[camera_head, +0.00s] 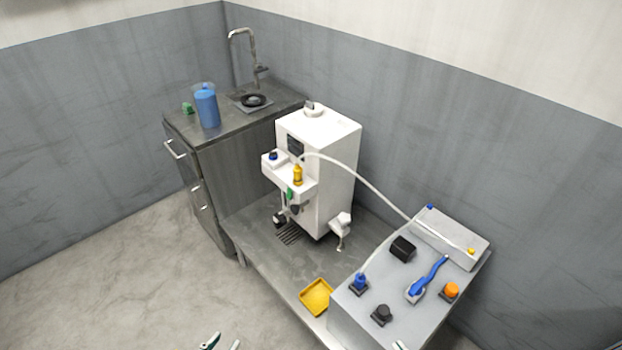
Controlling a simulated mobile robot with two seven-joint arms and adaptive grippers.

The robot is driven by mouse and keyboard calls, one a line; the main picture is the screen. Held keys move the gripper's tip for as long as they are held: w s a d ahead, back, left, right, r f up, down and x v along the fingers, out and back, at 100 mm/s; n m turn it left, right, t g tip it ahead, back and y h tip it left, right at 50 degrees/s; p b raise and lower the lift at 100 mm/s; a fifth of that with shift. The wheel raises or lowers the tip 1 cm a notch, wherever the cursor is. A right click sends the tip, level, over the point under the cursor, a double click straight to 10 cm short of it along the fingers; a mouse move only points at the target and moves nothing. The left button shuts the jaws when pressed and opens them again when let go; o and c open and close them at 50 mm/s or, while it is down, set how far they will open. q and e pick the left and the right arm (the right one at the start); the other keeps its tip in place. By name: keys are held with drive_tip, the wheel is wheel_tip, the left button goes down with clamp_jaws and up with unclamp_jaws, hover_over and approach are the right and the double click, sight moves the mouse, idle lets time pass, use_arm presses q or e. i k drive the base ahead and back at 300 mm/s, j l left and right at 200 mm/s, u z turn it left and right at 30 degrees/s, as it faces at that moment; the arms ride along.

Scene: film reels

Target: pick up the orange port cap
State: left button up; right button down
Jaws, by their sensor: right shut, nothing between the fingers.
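The orange port cap (452,289) sits on a dark square port at the right side of the top of the grey box (349,318). My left gripper (222,343) shows only its two fingertips at the bottom edge, spread apart with nothing between them, over the floor and well left of the cap. My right gripper (400,345) shows only as a small pale tip at the bottom edge, shut and empty, in front of the box and below left of the cap in the picture. The rest of both grippers is out of view.
A black cap (382,313) and blue connector (360,281) are further left. A white hose (372,184) arches to the white machine (332,150). A yellow tray (316,297) lies on the lower bench.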

sight(451, 290)
drive_tip(key=z, duration=1.25)
